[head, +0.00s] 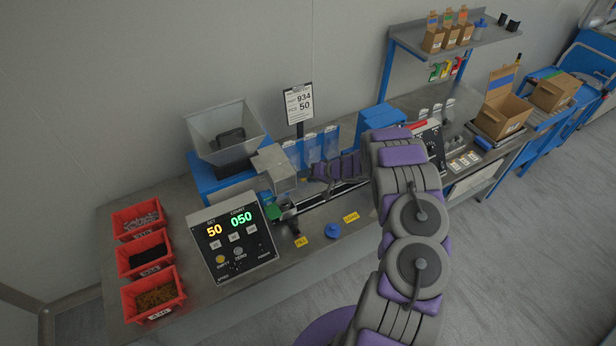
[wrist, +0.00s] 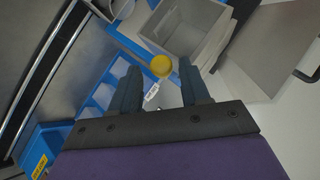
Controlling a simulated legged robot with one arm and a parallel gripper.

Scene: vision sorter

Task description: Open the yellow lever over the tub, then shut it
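A round yellow knob (wrist: 161,65), which looks like the end of the yellow lever, shows in the wrist view between and beyond my fingertips. A white tag (wrist: 152,95) hangs just below it. My gripper (wrist: 159,66) is open, its two dark fingers apart on either side of the knob; I cannot tell whether either touches it. A grey open-topped tub (wrist: 153,43) lies just past the knob. In the head view my gripper (head: 316,172) is at the bench's middle, and the lever cannot be made out there.
A grey hopper (head: 205,137) stands at the bench's back left. A counter panel (head: 233,243) reads 50 and 050. Red bins (head: 154,310) line the left end. Blue-framed clear bins (head: 311,150) stand behind my gripper. Boxes (head: 502,112) are at right.

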